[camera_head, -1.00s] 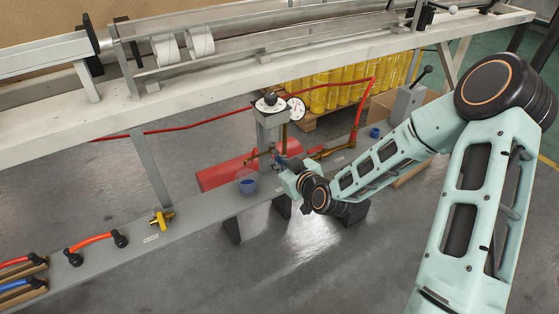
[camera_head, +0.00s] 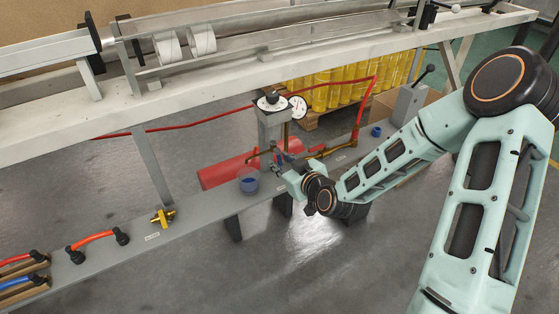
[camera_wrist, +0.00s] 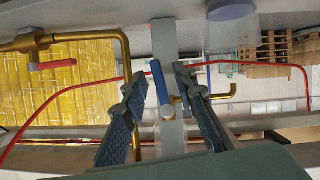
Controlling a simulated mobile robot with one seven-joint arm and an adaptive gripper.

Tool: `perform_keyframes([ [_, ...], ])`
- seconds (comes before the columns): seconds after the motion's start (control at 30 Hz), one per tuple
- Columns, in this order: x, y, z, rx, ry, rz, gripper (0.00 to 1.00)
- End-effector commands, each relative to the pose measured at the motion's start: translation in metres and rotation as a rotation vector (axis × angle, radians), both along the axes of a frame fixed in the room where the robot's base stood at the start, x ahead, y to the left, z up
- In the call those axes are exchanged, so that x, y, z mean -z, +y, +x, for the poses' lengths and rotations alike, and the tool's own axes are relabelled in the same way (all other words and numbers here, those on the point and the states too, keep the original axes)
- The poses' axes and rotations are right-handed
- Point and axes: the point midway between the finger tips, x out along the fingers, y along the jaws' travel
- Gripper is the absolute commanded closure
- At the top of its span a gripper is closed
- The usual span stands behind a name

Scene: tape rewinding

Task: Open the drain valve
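In the wrist view, a valve with a blue lever handle (camera_wrist: 160,88) and brass pipe is mounted on a grey post (camera_wrist: 165,45). A second lever with a red handle (camera_wrist: 52,66) sits on a brass pipe to the left. Which lever is the drain valve is not labelled. My gripper (camera_wrist: 158,78) is open, with one dark finger on each side of the blue handle. I see no clear contact with the handle. In the head view, my gripper (camera_head: 284,178) is at the pump post (camera_head: 270,128), its fingertips mostly hidden.
A blue cup (camera_head: 249,181) stands on the grey bench (camera_head: 200,205) just left of my gripper. A red cylinder (camera_head: 222,172) lies behind. A red hose (camera_head: 220,122) runs behind the post. The long rail table (camera_head: 60,125) is above.

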Motion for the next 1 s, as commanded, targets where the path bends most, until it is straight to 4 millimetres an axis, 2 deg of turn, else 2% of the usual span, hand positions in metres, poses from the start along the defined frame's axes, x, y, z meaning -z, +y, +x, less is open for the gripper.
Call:
perform_keyframes([
  [0.2,-0.013,-0.018,-0.029,0.002,0.0,-0.003,0.74],
  [0.4,-0.021,-0.027,-0.045,0.002,0.0,-0.002,0.74],
  [1.0,-0.022,-0.03,-0.047,0.004,0.003,-0.007,0.74],
])
